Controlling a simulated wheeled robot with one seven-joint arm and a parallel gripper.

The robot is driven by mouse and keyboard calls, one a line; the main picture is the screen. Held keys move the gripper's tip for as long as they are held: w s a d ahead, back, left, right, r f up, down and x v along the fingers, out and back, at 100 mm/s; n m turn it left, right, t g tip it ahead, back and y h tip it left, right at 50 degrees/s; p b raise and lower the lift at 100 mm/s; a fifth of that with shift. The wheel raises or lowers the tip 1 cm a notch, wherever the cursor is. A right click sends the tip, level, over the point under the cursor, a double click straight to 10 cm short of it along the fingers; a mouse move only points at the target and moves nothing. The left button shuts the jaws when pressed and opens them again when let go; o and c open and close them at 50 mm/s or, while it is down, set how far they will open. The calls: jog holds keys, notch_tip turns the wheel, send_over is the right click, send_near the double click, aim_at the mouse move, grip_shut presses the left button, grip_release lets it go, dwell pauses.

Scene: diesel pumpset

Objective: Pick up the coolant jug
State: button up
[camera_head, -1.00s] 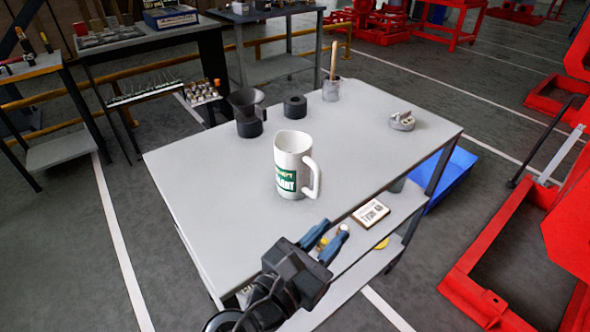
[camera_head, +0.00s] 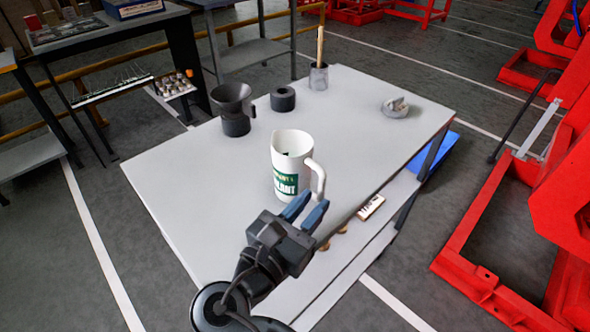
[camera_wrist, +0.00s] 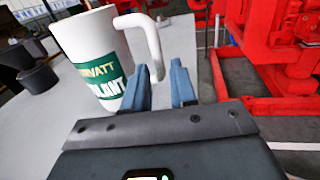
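The coolant jug (camera_head: 288,163) is white with a green label and a handle on its right side. It stands upright on the grey table top (camera_head: 190,190). In the wrist view the jug (camera_wrist: 92,50) is at the upper left, its handle reaching toward the fingers. My gripper (camera_head: 306,207) is in front of the jug, near the handle's lower end. In the wrist view the blue fingers (camera_wrist: 161,85) are apart with nothing held between them. The left finger overlaps the handle's lower part; I cannot tell if they touch.
A small grey part (camera_head: 395,107) lies at the right. A lower shelf (camera_head: 345,255) holds small items. Red frames (camera_head: 470,250) stand right.

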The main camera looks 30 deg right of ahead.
aim_at(319, 194)
jog(key=x, duration=0.6)
jog(key=shift+w, duration=0.1)
jog(key=shift+a, duration=0.1)
jog(key=shift+r, duration=0.1)
grip_shut()
